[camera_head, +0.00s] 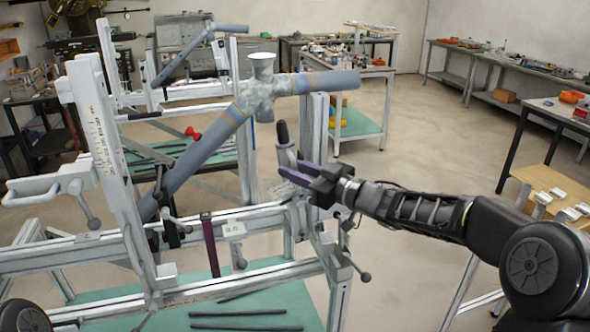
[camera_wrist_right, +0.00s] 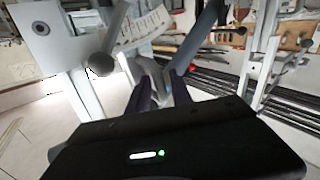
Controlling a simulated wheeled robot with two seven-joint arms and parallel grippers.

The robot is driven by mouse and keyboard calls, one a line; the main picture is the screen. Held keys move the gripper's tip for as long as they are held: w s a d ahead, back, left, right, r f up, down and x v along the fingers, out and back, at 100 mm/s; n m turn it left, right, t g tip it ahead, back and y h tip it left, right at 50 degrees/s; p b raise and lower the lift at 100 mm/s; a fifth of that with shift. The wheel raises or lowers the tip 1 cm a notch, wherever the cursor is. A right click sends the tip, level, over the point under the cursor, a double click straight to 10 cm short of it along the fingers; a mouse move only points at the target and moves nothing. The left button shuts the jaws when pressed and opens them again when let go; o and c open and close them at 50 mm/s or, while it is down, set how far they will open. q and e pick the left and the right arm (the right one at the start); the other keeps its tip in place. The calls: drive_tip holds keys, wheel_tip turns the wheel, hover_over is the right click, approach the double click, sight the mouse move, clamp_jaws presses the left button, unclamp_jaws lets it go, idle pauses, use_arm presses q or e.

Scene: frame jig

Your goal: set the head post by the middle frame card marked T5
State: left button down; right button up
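My right gripper (camera_head: 298,173), with purple fingers, is at the right side of the frame jig (camera_head: 112,165). Its fingertips are at a grey metal handle (camera_head: 287,153) with a dark top, leaning slightly. In the right wrist view the fingers (camera_wrist_right: 162,92) stand a little apart with grey metal (camera_wrist_right: 152,72) between or just beyond them; a firm hold cannot be told. A blue-grey tube frame (camera_head: 205,150) with a pale cone (camera_head: 262,66) at its joint rests on the jig. A small pale card (camera_head: 233,229) is on the lower rail; its marking is unreadable. My left gripper is out of view.
Ball-ended clamp levers (camera_head: 364,275) stick out from the jig near my right arm. A second jig (camera_head: 155,75) stands behind. A wooden table (camera_head: 535,178) with several white pieces is at the right. The floor between is clear.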

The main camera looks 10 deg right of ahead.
clamp_jaws()
idle(1.1)
